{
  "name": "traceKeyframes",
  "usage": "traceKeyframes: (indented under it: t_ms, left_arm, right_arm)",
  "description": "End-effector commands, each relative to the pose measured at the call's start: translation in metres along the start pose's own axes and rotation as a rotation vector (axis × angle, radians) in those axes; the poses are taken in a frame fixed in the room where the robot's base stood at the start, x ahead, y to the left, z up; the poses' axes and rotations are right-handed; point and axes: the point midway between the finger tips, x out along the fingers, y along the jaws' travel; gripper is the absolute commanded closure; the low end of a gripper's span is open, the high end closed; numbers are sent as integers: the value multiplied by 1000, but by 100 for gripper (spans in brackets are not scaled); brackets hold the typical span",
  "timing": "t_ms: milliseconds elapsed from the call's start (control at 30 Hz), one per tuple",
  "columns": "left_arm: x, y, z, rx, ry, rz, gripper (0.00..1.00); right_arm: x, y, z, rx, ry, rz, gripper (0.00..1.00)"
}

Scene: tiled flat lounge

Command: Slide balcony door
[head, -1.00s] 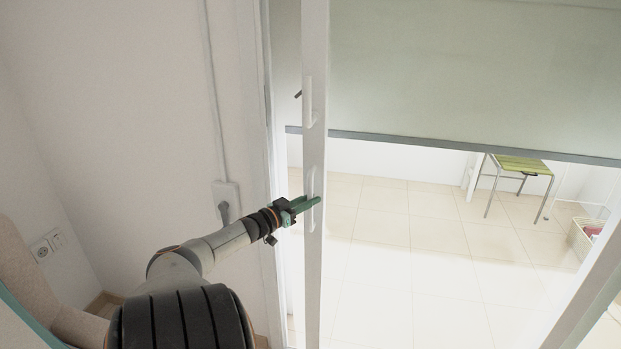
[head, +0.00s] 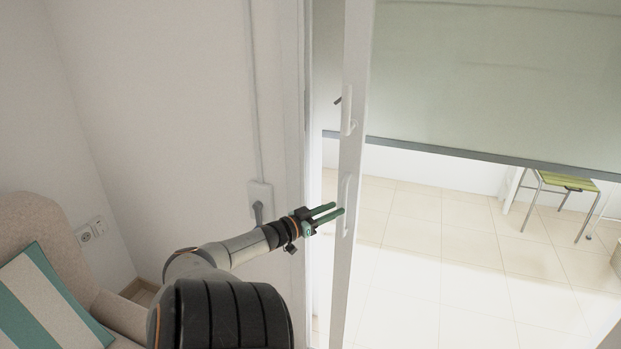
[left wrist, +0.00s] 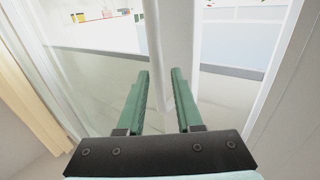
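The balcony door's white upright edge (head: 352,270) stands in the middle of the head view. A white upright handle (head: 347,205) is on it at my gripper's height; another handle (head: 348,112) shows higher up. My left gripper (head: 338,209) has its two green fingers spread and empty, with the tips just left of the lower handle. In the left wrist view the fingers (left wrist: 160,75) are apart. A white upright bar (left wrist: 154,45), seemingly the handle, shows between and beyond their tips. Contact cannot be told. My right gripper is out of view.
A wall socket with a plug (head: 259,202) is left of the door frame. A beige armchair with a striped cushion (head: 50,300) is at lower left. Beyond the glass are a tiled floor (head: 430,260), mostly clear, and a green chair (head: 565,182).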

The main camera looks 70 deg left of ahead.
Motion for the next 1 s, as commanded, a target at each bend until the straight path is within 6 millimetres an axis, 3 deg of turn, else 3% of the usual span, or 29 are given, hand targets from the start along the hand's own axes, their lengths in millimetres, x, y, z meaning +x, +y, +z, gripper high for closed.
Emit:
traceKeyframes:
  t_ms: [300, 500, 1000]
  left_arm:
    - [-57, -1, -2, -1, -2, -3, 65]
    - [-79, -1, -2, 0, 1, -3, 65]
    - [-84, -1, -2, 1, 3, -3, 65]
  right_arm:
    - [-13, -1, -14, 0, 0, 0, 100]
    - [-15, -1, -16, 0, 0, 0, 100]
    - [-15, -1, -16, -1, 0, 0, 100]
